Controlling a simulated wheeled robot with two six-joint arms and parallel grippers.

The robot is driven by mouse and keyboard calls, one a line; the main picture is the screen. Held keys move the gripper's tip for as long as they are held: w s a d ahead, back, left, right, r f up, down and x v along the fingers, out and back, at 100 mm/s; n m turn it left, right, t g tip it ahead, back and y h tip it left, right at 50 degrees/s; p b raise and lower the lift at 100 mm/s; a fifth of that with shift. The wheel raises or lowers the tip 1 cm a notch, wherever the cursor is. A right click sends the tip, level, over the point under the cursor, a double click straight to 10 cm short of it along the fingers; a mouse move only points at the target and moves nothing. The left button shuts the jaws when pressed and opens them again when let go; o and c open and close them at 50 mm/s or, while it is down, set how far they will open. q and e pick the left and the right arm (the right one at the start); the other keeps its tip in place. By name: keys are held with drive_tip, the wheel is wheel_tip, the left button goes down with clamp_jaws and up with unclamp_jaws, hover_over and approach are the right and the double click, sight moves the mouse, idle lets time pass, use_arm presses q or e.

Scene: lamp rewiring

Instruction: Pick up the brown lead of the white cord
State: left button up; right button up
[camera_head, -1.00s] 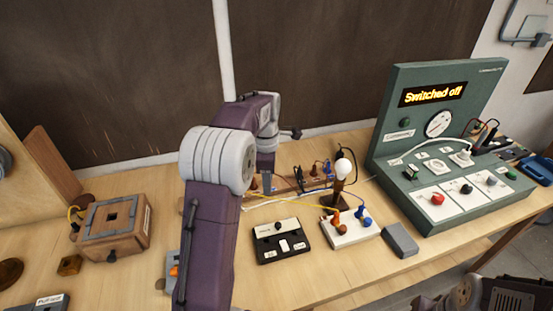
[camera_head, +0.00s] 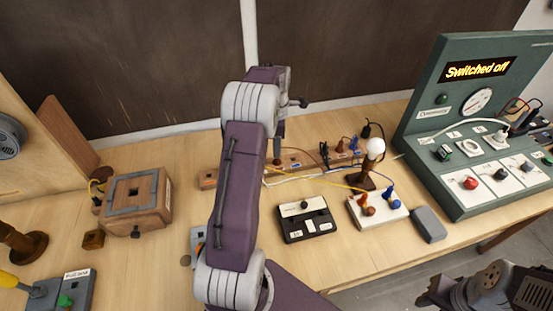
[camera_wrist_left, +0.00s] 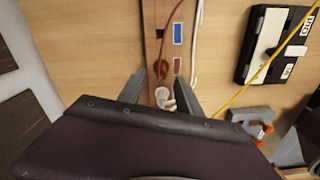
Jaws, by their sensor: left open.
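My left gripper (camera_wrist_left: 160,92) is open and points down over a wooden terminal board (camera_wrist_left: 156,30) in the left wrist view. A small white piece (camera_wrist_left: 163,95) shows between its fingers; I cannot tell if it is touched. A thin brown lead (camera_wrist_left: 172,28) runs along the board to a brown spot near the jaws. The white cord (camera_wrist_left: 196,50) runs beside it. In the head view my left gripper (camera_head: 277,152) is beside the board (camera_head: 292,160), and the white cord (camera_head: 290,180) lies in front; its lead ends are too small to tell. My right arm shows at bottom right.
A bulb on a stand (camera_head: 374,150), a white terminal block (camera_head: 378,210) and a black switch box (camera_head: 305,220) stand right of my left arm. The green panel (camera_head: 440,190) reads "Switched off". A wooden box (camera_head: 150,208) is at the left.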

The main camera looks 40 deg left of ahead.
sight(277, 160)
use_arm(q)
drive_tip(key=shift+s+d+f, duration=0.1)
drive_tip(key=shift+d+f, duration=0.05)
drive_tip(key=shift+f, duration=0.15)
wheel_tip(277, 160, down, 4)
drive_tip(key=shift+r, duration=0.1)
drive_tip(key=shift+f, duration=0.35)
drive_tip(key=shift+r, duration=0.15)
drive_tip(key=c, duration=0.5)
clamp_jaws()
use_arm(e)
drive_tip(key=shift+s+d+r, duration=0.15)
drive_tip(key=shift+d, duration=0.1)
